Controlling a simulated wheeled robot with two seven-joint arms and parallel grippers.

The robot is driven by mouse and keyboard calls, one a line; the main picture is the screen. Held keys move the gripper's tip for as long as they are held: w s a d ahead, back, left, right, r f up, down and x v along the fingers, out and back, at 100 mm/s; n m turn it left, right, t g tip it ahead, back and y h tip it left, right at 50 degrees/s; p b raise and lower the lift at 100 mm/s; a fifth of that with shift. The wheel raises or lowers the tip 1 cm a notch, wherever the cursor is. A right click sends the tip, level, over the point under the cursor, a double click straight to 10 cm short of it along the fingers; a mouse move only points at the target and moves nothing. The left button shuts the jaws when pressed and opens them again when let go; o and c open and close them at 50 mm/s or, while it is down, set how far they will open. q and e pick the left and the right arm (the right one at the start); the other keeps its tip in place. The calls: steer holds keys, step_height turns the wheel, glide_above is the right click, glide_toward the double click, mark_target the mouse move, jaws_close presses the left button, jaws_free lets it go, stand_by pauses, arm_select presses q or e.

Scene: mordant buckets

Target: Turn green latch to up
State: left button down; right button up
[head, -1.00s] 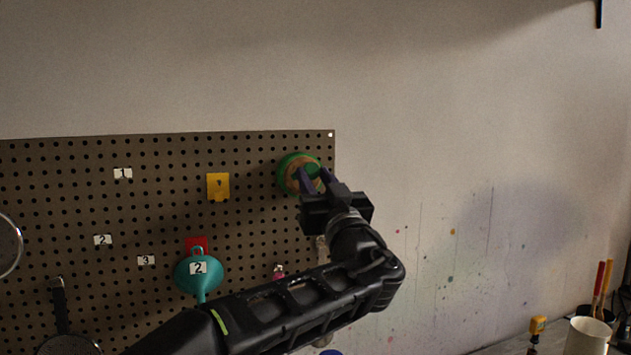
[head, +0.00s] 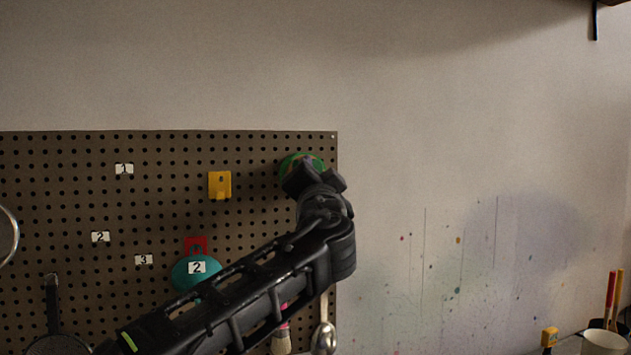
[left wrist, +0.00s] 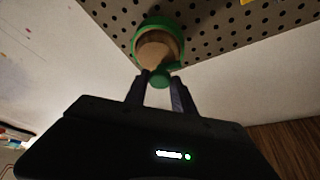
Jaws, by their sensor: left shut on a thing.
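The green latch (head: 290,160) is mounted at the upper right of the pegboard, mostly hidden behind my left gripper (head: 308,168) in the head view. In the left wrist view it is a green ring (left wrist: 139,44) around a tan-brown disc, with a small green knob (left wrist: 160,79) sticking out from the ring. The fingers of my left gripper (left wrist: 158,86) stand on either side of this knob and are shut on it. Which way the latch points is hard to tell in the head view. My right gripper is not in view.
On the pegboard (head: 80,190) hang a yellow hook (head: 220,186), a red hook (head: 197,243) with a teal funnel (head: 190,274), a brush (head: 281,342) and a spoon (head: 324,335). A white cup (head: 603,343) stands at lower right.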

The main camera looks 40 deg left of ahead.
arm_select(q)
steer(key=shift+r+m+g+h+p, duration=0.25)
steer(key=shift+m+g+h+p, duration=0.4)
steer(key=shift+m+p, duration=1.55)
steer(key=shift+r+m+g+h+p, duration=0.2)
steer(key=shift+m+g+h+p, duration=0.8)
steer(key=shift+m, duration=1.95)
steer(key=shift+r+m+g+h+p, duration=0.2)
steer(key=shift+m+h+p, duration=0.25)
steer(key=shift+m+p, duration=1.9)
steer(key=c, duration=1.1)
jaws_free()
steer(key=shift+o, duration=0.2)
steer(key=shift+s, duration=0.1)
